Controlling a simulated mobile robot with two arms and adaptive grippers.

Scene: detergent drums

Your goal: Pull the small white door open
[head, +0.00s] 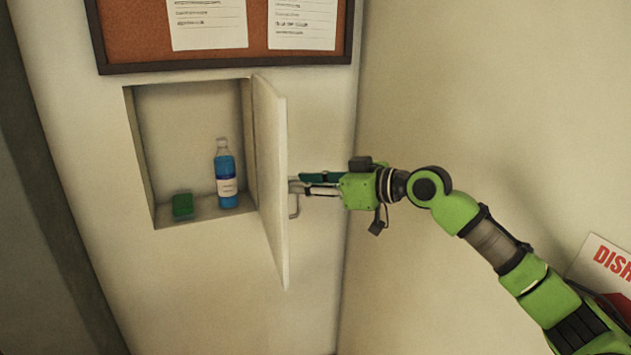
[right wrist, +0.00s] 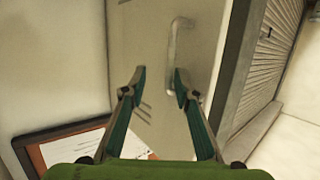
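The small white door (head: 270,170) stands swung out from a wall niche, hinged at the niche's right side. It also shows in the right wrist view (right wrist: 150,40), filling the middle. Its metal bar handle (right wrist: 177,55) is on the outer face; part of it shows in the head view (head: 295,206). My right gripper (head: 300,184) is at the outer face, close to the handle. In the right wrist view its fingers (right wrist: 159,80) are apart with nothing between them; the handle lies beyond the right fingertip. I cannot tell whether a finger touches the door. My left gripper is not in view.
The niche (head: 180,110) holds a blue bottle (head: 226,178) and a green block (head: 182,206). A framed cork board (head: 130,35) with papers hangs above. A plain wall (head: 450,90) stands to the right, with a red-lettered sign (head: 605,262) low at the right edge.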

